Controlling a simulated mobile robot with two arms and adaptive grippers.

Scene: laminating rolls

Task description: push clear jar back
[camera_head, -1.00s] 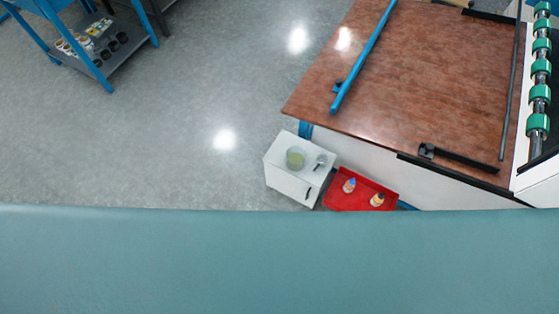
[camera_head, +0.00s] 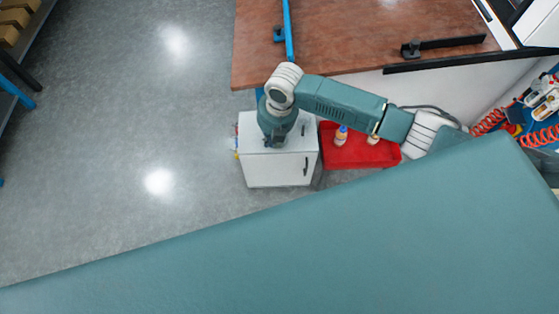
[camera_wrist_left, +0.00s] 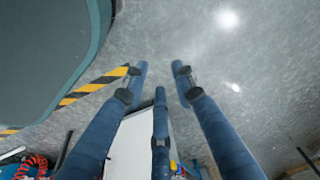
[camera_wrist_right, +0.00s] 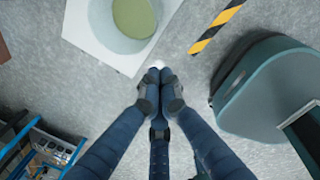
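The clear jar (camera_wrist_right: 126,22) with greenish contents stands on the white cabinet top in the right wrist view, cut off by the upper edge. My right gripper (camera_wrist_right: 160,78) has its fingers together, just below the jar in that picture; no contact is clear. In the head view my right gripper (camera_head: 276,141) is over the cabinet and my arm hides the jar. My left gripper (camera_wrist_left: 160,76) has its fingers spread and empty in the left wrist view; it is not in the head view.
The white cabinet (camera_head: 278,171) has a small top. A red tray (camera_head: 366,154) with two bottles is at its right. A brown table (camera_head: 340,45) stands behind. Open grey floor (camera_head: 130,120) lies left. Yellow-black tape (camera_wrist_right: 216,27) marks something near the cabinet.

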